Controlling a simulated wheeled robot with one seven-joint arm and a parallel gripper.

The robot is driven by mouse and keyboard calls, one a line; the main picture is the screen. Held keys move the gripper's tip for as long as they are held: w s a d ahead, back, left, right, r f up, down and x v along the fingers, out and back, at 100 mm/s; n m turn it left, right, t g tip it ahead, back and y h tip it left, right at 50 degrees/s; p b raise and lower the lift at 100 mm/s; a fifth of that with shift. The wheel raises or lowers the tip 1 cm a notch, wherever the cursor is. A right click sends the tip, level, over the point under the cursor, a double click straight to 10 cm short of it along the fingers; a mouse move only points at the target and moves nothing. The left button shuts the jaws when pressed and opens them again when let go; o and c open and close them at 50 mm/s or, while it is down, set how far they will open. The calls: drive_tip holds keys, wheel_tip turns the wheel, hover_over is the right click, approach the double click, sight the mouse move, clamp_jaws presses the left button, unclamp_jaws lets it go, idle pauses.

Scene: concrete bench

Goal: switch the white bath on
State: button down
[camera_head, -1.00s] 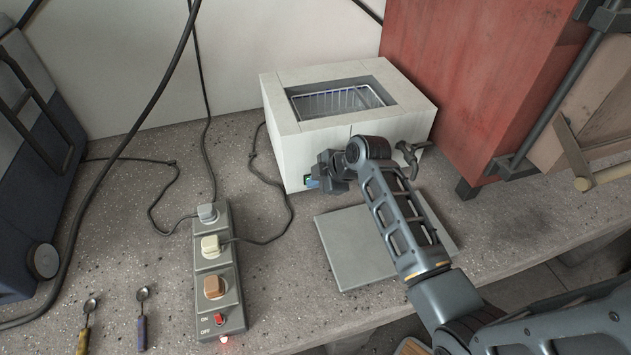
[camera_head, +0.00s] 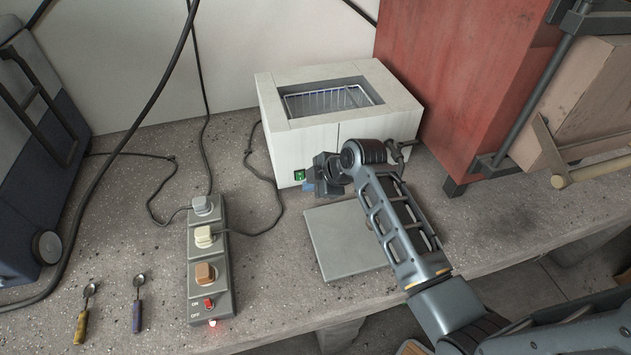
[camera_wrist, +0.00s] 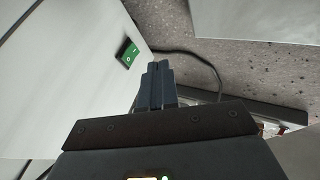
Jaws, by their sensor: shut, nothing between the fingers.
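The white bath (camera_head: 375,127) stands at the back of the bench, with a wire basket in its open top. A green rocker switch (camera_head: 299,175) is low on its front face and looks lit. In the wrist view the switch (camera_wrist: 128,53) shows on the white wall, ahead and to the left of the fingertips. My gripper (camera_head: 309,187) is close to the front face, just below and right of the switch in the head view. In the wrist view its fingers (camera_wrist: 158,68) are together and empty, with a gap to the switch.
A power strip (camera_head: 223,268) with several plugs and a red switch (camera_head: 208,303) lies left of the bath; a red light glows at its end. A grey plate (camera_head: 340,250) lies below my gripper. Two spoons (camera_head: 138,305) lie front left. A red cabinet (camera_head: 475,80) stands right.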

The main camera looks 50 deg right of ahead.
drive_tip(key=v, duration=0.8)
drive_tip(key=shift+d+r+b, duration=0.2)
drive_tip(key=shift+r+b, duration=0.1)
drive_tip(key=shift+r, duration=0.1)
drive_tip(key=shift+s, duration=0.1)
